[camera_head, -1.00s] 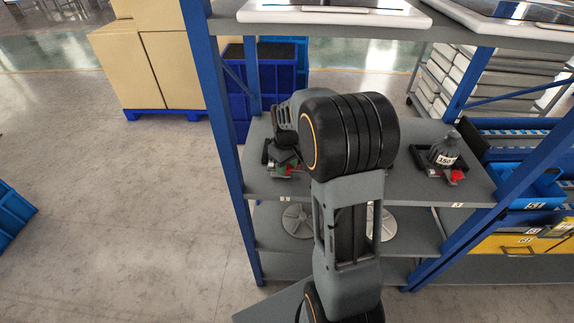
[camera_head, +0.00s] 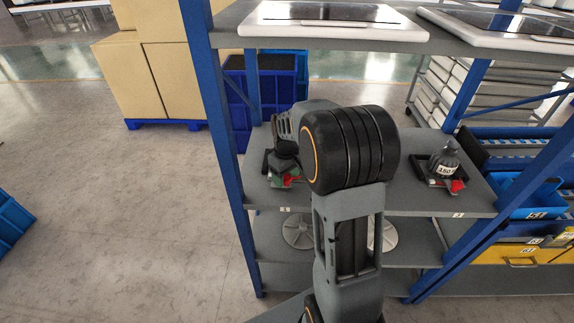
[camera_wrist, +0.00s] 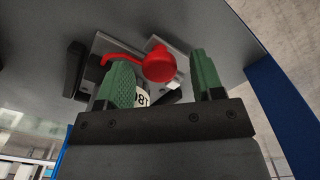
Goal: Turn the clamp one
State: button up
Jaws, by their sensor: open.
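Clamp one, a dark fixture with a red lever ending in a round red knob (camera_wrist: 160,64), is on the grey middle shelf above the tag that looks like a 1. My gripper (camera_wrist: 158,59) has two green fingers spread apart. In the wrist view the red knob lies between the fingertips, with clear space to the right finger. The left finger overlaps the lever; I cannot tell whether they touch. A white label, partly hidden, shows behind the left finger.
A second fixture (camera_head: 441,168) marked 150, with a red part, stands at the shelf's right. Blue posts (camera_head: 222,120) flank the shelf. White-edged panels (camera_head: 335,29) lie on the shelf above. Blue bins (camera_head: 530,193) stand at right.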

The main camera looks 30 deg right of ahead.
aim_at(286, 177)
notch_tip(286, 177, up, 14)
jog(key=shift+f, duration=0.25)
dwell(0.6)
